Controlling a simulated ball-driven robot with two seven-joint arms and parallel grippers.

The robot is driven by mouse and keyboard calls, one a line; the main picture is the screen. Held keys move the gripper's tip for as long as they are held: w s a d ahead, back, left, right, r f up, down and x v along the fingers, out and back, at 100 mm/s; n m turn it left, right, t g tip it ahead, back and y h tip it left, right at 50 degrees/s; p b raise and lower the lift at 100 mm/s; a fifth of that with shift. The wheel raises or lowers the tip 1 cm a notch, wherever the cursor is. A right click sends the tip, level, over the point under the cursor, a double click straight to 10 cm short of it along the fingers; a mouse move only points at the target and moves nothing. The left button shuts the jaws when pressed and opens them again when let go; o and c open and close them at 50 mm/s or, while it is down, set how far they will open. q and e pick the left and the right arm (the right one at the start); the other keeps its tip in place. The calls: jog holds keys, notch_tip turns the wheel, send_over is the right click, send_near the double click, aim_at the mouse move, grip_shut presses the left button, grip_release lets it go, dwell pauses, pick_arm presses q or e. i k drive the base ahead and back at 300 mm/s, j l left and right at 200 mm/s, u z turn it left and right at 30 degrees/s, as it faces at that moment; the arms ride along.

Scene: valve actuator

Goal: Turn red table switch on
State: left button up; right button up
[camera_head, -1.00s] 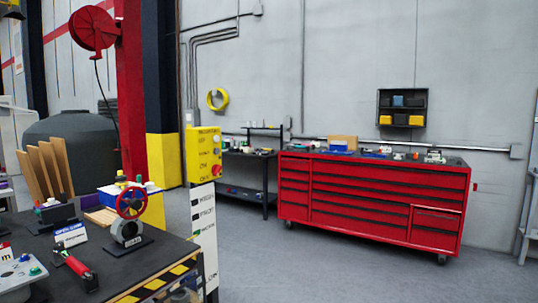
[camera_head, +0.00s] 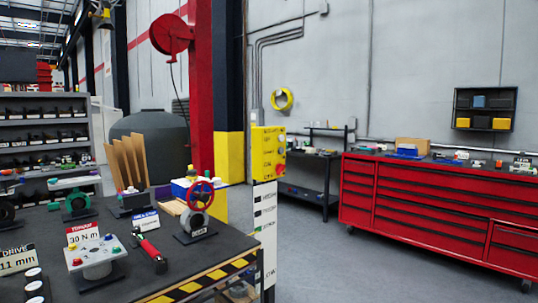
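A dark worktable (camera_head: 205,257) with a yellow-and-black striped edge fills the lower left. On it, a red-handled piece (camera_head: 151,251) with a dark base lies near the front; I cannot tell if it is the red switch. To its left stands a pale box (camera_head: 96,254) with small coloured knobs on top, including a red one. A red handwheel (camera_head: 200,195) stands upright on a grey valve body behind. No switch is clearly readable as on or off. Neither of my grippers is in view.
A yellow control box (camera_head: 268,154) with buttons stands on a post past the table's right corner. A red tool cabinet (camera_head: 430,205) stands at the right. Grey floor (camera_head: 330,265) lies open between. Shelves (camera_head: 45,135) stand at the left.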

aim_at(280, 167)
jog(key=i+l+u, duration=0.25)
jog(key=i+l, duration=0.55)
jog(key=l, duration=0.15)
